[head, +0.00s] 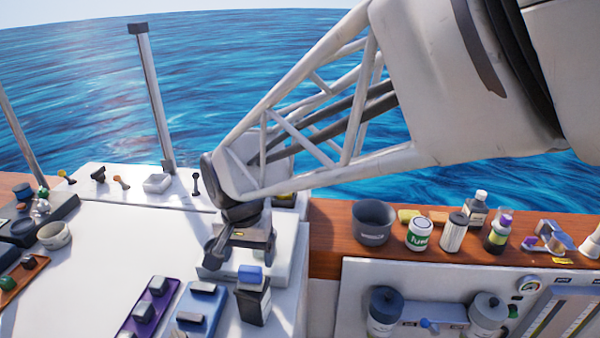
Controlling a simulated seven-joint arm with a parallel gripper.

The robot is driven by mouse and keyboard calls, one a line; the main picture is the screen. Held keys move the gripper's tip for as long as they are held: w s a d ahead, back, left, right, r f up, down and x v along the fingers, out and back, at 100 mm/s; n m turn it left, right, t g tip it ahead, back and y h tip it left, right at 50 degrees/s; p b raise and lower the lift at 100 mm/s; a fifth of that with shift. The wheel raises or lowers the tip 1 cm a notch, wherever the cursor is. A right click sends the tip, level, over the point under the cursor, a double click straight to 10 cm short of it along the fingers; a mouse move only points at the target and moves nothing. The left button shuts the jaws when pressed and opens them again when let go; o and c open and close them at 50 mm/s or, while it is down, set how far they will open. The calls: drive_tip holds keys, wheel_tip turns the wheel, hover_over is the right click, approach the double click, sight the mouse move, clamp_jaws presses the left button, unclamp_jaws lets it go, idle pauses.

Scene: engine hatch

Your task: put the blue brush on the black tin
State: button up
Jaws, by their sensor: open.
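A dark box-shaped container with a pale label, which looks like the black tin (254,304), stands on the white deck at the lower middle. A small blue block-like piece (250,274) sits on its top; it may be the blue brush, but I cannot make out bristles, and it could be a cap. My gripper (238,255) points down just behind and to the left of the tin. It is open, with its dark fingers spread. I see nothing held between them. The fingers are above or in front of a low white block (276,262).
A blue tray (212,313) and a purple tray (146,316) with dark blocks lie left of the tin. A dark pot (373,222), a green-labelled jar (419,234) and several bottles line the wooden ledge at right. The white deck (110,255) at left is largely clear.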

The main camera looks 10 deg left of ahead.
sight(254, 268)
drive_tip(key=shift+r, duration=2.9)
drive_tip(key=s+d+r+t, duration=0.1)
drive_tip(key=d, duration=1.9)
drive_tip(key=s+d, duration=0.4)
drive_tip(key=d, duration=0.3)
drive_tip(key=s+d+f+t, duration=0.1)
drive_tip(key=s+d, duration=0.3)
drive_tip(key=d, duration=0.3)
drive_tip(key=shift+s+d+f+t, duration=0.2)
drive_tip(key=shift+s+f+t, duration=0.05)
drive_tip(key=shift+f+t, duration=0.05)
